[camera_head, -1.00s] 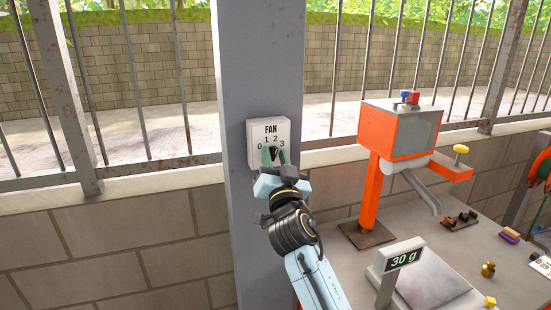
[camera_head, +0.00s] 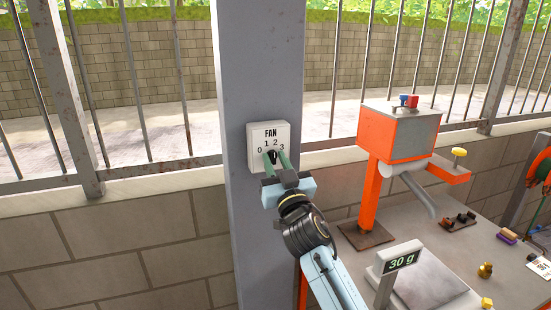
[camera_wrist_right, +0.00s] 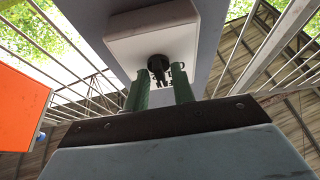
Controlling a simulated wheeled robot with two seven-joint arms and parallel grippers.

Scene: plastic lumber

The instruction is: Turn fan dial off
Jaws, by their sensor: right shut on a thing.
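The white fan panel (camera_head: 284,133) is fixed to the grey post and reads FAN with 0, 1, 2, 3 around its dial. The black fan dial (camera_head: 271,154) sits at the panel's middle and is partly covered by my gripper. It also shows in the right wrist view (camera_wrist_right: 157,64), where the panel (camera_wrist_right: 125,42) is above the fingers. My right gripper (camera_head: 275,159) has its green fingers on both sides of the dial, shut on it. I cannot tell which number the dial points to. My left gripper is not in view.
The grey post (camera_head: 258,70) stands before a railing and brick wall. To the right, an orange machine (camera_head: 385,138) and a scale (camera_head: 400,258) reading 30 g stand on a table with small parts. The space left of the post is clear.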

